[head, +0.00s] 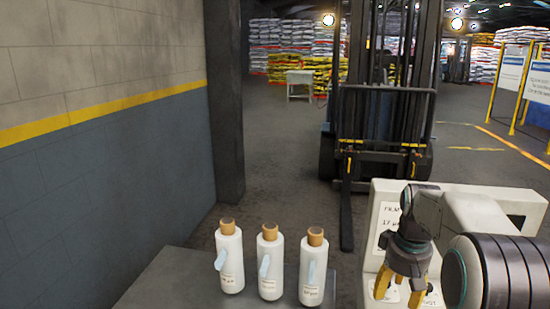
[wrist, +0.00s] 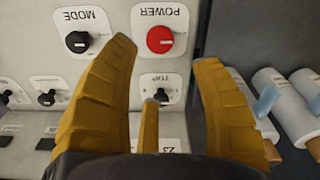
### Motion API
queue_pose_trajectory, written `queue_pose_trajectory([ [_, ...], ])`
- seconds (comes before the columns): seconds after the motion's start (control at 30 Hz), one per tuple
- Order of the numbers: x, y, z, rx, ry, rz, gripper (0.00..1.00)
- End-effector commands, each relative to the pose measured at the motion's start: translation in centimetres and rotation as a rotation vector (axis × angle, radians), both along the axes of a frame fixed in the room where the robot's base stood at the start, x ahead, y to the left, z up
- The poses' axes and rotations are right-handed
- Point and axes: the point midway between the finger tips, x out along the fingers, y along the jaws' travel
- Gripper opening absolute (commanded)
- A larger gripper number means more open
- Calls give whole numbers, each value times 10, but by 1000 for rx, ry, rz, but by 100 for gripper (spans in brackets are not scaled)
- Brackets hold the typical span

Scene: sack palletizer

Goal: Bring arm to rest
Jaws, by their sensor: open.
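My gripper (head: 401,289) has yellow fingers and points down at the lower right of the head view, in front of a pale machine panel. In the wrist view the fingers of my gripper (wrist: 165,85) are spread apart, with nothing held between them. Beyond them the panel (wrist: 110,50) shows a red POWER knob (wrist: 160,40) and a black MODE knob (wrist: 77,42). The fingers look close to the panel, but I cannot tell whether they touch it.
Three white bottles with orange-brown caps (head: 269,265) stand on a grey table (head: 165,285) left of my gripper. The pale machine (head: 490,200) is behind my arm. A forklift (head: 385,110) stands farther back. A wall (head: 100,150) closes the left side.

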Motion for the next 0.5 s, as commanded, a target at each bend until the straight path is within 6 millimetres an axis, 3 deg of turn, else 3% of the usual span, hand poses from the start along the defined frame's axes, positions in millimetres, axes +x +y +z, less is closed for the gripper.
queue_pose_trajectory([
  [0.1, -25, 6, -21, 11, 30, -99, 59],
  [0.2, -52, 14, -29, 16, 39, -171, 59],
  [0.5, -149, 50, -32, 18, 20, -228, 59],
])
